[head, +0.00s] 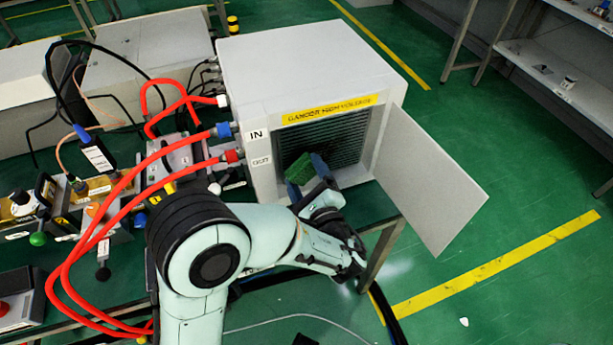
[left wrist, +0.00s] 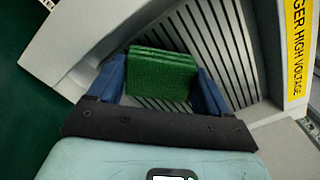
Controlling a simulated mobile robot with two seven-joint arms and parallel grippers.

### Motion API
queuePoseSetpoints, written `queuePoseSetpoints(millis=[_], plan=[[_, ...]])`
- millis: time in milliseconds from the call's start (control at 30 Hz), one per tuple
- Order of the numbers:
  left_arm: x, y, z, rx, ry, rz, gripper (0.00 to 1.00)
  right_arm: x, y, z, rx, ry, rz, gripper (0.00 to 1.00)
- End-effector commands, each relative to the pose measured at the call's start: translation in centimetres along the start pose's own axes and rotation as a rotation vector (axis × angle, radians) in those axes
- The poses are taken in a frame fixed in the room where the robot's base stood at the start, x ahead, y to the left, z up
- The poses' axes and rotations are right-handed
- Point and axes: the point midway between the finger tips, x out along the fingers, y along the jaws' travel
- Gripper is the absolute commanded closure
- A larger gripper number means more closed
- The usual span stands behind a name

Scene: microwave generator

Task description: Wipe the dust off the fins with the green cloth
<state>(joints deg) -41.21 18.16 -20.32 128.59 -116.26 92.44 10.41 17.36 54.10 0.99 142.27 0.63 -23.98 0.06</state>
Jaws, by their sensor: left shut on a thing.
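The green cloth (head: 299,168) is a folded pad held at the opening of the white cabinet (head: 300,52). My left gripper (head: 311,170) is shut on it; in the left wrist view the cloth (left wrist: 160,74) sits between the two blue fingers of my left gripper (left wrist: 165,85). The dark fins (head: 325,138) show inside the open cabinet, and as slanted slats (left wrist: 226,45) behind the cloth in the left wrist view. I cannot tell whether the cloth touches the fins. No dust can be made out. My right gripper is not in view.
The cabinet's door (head: 425,180) stands open to the right. Red hoses (head: 150,165) and cables run into the cabinet's left side, beside my left arm. A shelf (head: 560,75) stands at the far right. The green floor (head: 530,225) right of the door is mostly clear.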

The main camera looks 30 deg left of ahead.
Motion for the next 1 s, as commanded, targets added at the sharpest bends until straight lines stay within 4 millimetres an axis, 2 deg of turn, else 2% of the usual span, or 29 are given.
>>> queuePoseSetpoints(millis=[767,1000], plan=[[1.4,0.0,0.0,0.000,0.000,0.000,0.46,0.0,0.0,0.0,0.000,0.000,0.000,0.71],[1.4,-1.2,-1.2,-0.001,0.000,-0.002,0.46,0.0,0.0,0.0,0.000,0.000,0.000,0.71]])
